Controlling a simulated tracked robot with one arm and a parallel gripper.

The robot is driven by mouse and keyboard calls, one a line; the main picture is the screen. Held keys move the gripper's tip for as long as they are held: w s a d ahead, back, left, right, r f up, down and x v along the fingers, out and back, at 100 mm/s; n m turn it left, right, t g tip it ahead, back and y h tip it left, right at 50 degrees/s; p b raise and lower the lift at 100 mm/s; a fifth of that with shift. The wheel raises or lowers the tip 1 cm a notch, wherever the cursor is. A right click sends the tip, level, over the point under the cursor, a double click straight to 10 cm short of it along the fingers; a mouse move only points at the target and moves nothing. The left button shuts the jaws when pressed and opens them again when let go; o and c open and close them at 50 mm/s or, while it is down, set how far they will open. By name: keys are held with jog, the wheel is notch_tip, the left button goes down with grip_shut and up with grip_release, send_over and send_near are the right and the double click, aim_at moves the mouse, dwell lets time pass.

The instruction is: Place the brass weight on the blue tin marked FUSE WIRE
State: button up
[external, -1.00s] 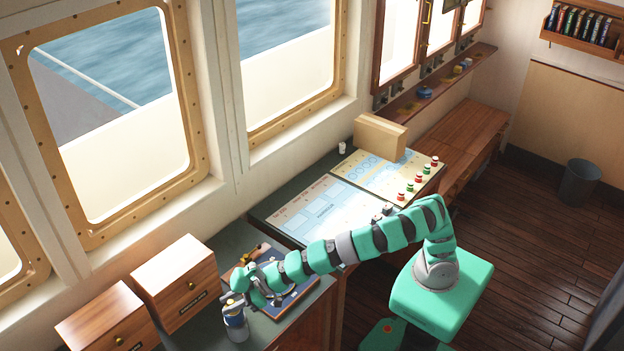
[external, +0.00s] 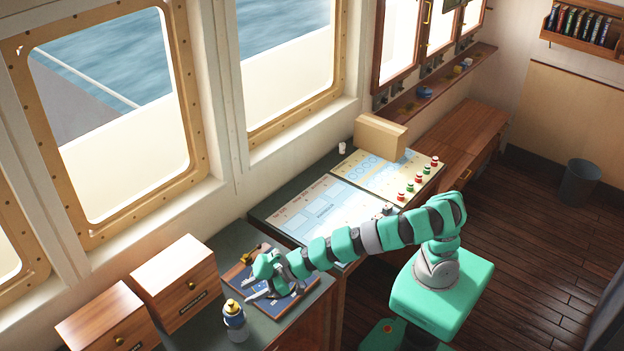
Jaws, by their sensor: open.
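A small blue and white tin (external: 236,322) stands upright at the front of the dark counter, left of the blue board. A small brass-coloured piece, seemingly the brass weight (external: 232,306), sits on top of it. The tin's lettering is too small to read. My gripper (external: 259,297) is open and empty, over the blue board, up and to the right of the tin. It is apart from both the tin and the brass piece.
Two wooden drawer boxes (external: 176,283) (external: 102,320) stand left of the tin. The blue board (external: 303,293) lies under my gripper, with a small brass and dark object (external: 249,254) at its back. A chart desk (external: 318,212) and cardboard box (external: 381,136) are farther back.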

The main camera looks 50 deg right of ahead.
jog(key=v, duration=0.4)
jog(key=shift+s+r, duration=0.15)
jog(key=w+d+r+m+t+h, duration=0.5)
jog(key=w+d+r+m+t, duration=0.25)
jog(key=w+d+r, duration=1.45)
jog(key=d+r+m+t+h, duration=0.15)
jog(key=d+r, duration=0.35)
jog(key=d, duration=0.5)
jog(key=d+r+m+h, duration=0.1)
jog(key=d+r+h, duration=0.25)
jog(key=d, duration=0.65)
jog(key=s+d+r, duration=0.3)
jog(key=d, duration=0.4)
jog(key=s+d+r+m+h, duration=0.1)
jog(key=s+d+r, duration=0.3)
jog(key=d, duration=0.4)
jog(key=shift+s+d+g, duration=0.25)
jog(key=shift+g, duration=0.05)
